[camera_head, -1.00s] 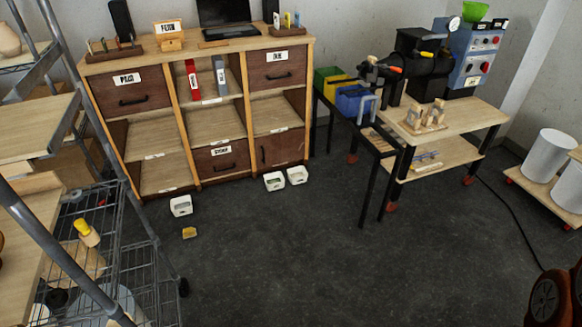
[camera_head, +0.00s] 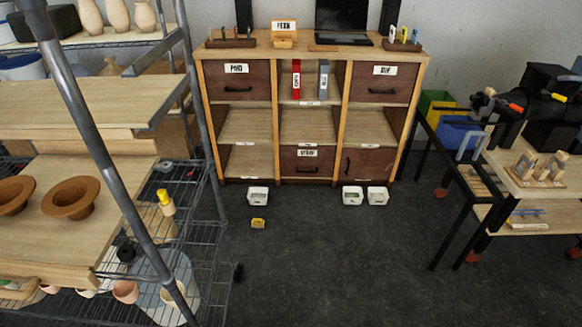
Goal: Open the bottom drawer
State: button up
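A wooden cabinet (camera_head: 337,120) stands against the back wall, facing me. Its bottom middle drawer (camera_head: 307,162) has a brown front with a white label and a dark handle, and it is shut. A brown door (camera_head: 364,164) with an upright handle is to its right. Brown drawers sit at the top left (camera_head: 233,80) and top right (camera_head: 382,83), both shut. The other compartments are open shelves, and the upper middle one holds red and grey binders. My gripper is not in view.
A wire rack (camera_head: 190,215) fills the left. A workbench (camera_head: 545,185) stands at right. The middle floor is clear.

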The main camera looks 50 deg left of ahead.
aim_at(297, 161)
jog(key=u, duration=0.55)
jog(key=i, duration=2.05)
jog(key=u, duration=1.45)
jog(key=i, duration=1)
jog(key=u, duration=1.55)
jog(key=i, duration=0.4)
jog(key=u, duration=0.45)
